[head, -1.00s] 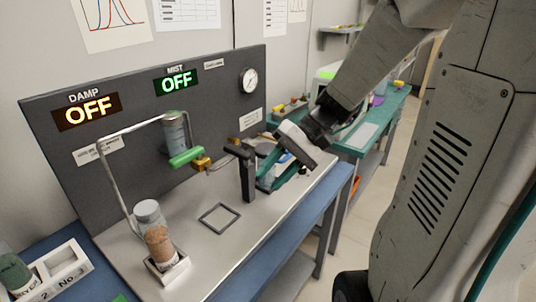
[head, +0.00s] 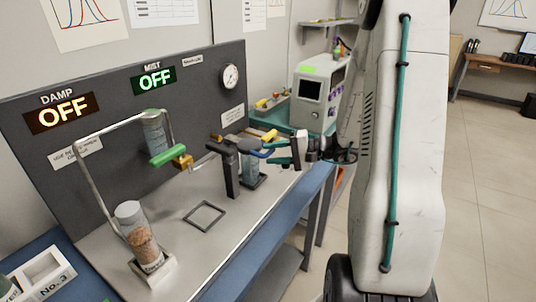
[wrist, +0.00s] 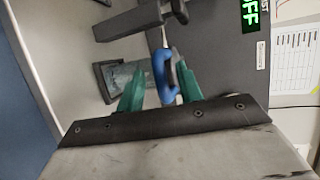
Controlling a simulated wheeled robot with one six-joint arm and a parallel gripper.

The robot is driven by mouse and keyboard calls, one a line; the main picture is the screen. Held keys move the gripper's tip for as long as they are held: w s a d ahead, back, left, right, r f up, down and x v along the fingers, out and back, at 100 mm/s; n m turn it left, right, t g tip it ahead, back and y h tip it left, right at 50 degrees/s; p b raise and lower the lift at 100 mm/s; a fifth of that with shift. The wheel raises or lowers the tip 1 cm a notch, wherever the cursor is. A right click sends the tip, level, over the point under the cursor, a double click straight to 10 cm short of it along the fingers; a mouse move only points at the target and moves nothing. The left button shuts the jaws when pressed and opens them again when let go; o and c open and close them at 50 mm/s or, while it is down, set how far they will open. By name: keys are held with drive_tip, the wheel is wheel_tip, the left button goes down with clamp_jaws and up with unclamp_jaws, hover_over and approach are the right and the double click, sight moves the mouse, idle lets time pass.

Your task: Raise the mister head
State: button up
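The mister head seems to be the dark arm (head: 240,145) on a short black post (head: 231,175); a blue loop handle (head: 262,153) sticks out from it toward my gripper. In the wrist view the blue loop handle (wrist: 164,75) stands between the green fingers of my gripper (wrist: 163,78), with the fingers apart. I cannot tell whether either finger touches it. In the head view my gripper (head: 279,151) is level with the handle, at its right. Below is a dark-framed piece with a bluish-grey face (wrist: 123,80), partly hidden by a finger.
On the bench (head: 190,250) stand a bottle of brown grains (head: 138,232) in a holder and a wire frame (head: 92,185). A hanging cylinder has a green handle (head: 168,156). A square outline (head: 204,215) lies clear. The panel (head: 110,110) reads DAMP OFF, MIST OFF.

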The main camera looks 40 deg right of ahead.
drive_tip(key=shift+x, duration=0.9)
clamp_jaws()
drive_tip(key=shift+r, duration=0.25)
